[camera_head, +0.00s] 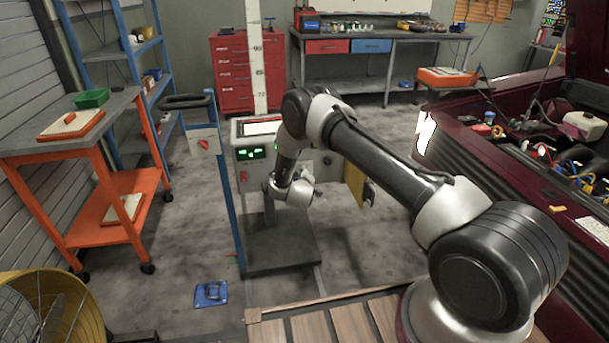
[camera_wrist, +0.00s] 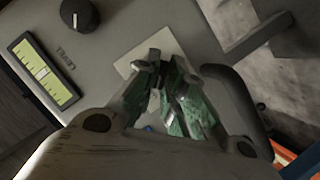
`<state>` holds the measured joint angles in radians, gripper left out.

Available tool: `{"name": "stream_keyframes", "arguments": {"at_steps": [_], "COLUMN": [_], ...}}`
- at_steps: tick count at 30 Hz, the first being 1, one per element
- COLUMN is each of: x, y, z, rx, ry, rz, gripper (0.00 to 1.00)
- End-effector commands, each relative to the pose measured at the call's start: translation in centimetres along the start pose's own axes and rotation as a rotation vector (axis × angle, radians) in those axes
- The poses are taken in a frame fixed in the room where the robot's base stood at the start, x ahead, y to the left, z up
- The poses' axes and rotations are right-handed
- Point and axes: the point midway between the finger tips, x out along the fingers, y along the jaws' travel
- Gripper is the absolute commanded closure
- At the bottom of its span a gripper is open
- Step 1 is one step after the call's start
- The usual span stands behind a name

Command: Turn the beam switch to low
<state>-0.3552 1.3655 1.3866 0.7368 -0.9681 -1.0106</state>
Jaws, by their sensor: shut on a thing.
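The grey tester box (camera_head: 240,135) stands on a column with a dark base, and my arm reaches to its front. In the wrist view, my gripper (camera_wrist: 155,58) has its green-padded fingers closed together at a pale square plate (camera_wrist: 128,66) on the grey panel (camera_wrist: 120,22). The fingers are shut on the beam switch there, which they almost wholly hide. Its setting cannot be read. In the head view, my own wrist hides the fingers.
A black knob (camera_wrist: 79,15) and a green level gauge (camera_wrist: 45,70) lie left of my fingers on the panel. A blue post bears a plate with a red knob (camera_head: 203,144) left of the tester. The dark red car (camera_head: 455,140) stands at right.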

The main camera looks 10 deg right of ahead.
Motion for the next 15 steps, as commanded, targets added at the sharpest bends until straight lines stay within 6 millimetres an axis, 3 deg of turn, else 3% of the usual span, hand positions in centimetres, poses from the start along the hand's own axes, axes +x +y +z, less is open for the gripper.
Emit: {"name": "stream_keyframes", "arguments": {"at_steps": [14, 15], "x": [0.0, 0.0], "y": [-0.06, -0.06], "z": [-0.11, -0.11], "rx": [-0.013, -0.013], "ry": [0.003, 0.003], "rz": [0.004, 0.004], "gripper": [1.0, 0.82]}}
